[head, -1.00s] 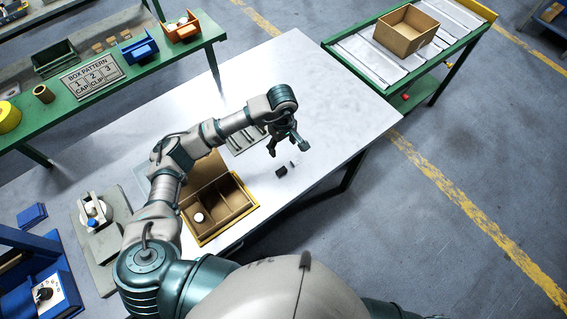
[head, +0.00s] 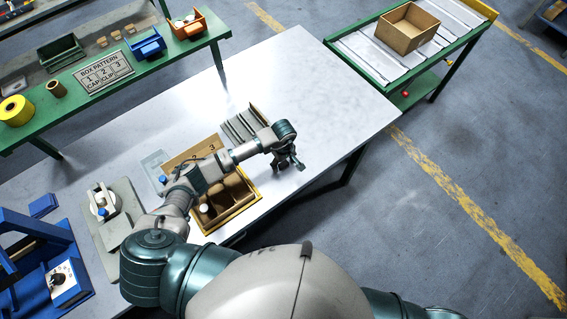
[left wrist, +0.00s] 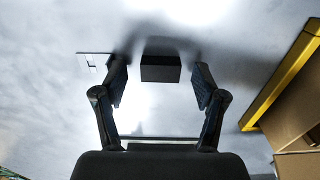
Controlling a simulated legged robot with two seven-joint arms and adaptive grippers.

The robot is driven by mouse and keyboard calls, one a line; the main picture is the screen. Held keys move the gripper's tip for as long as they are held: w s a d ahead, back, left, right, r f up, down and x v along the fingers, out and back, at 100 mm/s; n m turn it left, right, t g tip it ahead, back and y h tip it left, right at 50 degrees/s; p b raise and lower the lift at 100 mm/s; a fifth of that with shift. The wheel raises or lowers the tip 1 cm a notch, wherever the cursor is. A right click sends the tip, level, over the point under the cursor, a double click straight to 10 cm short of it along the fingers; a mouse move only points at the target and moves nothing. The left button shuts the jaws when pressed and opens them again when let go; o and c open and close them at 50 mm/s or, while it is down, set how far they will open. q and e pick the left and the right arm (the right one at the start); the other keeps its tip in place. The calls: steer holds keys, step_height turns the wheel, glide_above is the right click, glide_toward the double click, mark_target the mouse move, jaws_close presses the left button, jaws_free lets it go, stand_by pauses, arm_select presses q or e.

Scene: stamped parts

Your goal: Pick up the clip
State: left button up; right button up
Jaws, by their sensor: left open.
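A dark block (left wrist: 160,69), which seems to be the clip, lies on the pale table in the left wrist view. My left gripper (head: 289,165) is over the table, to the right of the divided box in the head view. In the left wrist view its two fingers (left wrist: 160,88) are open, one on each side of the block, with gaps showing on both sides. A small flat grey piece (left wrist: 93,61) lies outside the left finger. In the head view my gripper hides the block. My right gripper is not in view.
The cardboard box (head: 244,209) with compartments stands in a yellow-edged tray (left wrist: 284,82); a white cap (head: 204,208) is in it. A grey slotted rack (head: 240,124) is behind my forearm. The table's right part is clear. An open carton (head: 407,32) stands on the conveyor.

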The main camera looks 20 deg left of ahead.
arm_select(q)
steer(key=shift+f, duration=0.1)
steer(key=c, duration=0.9)
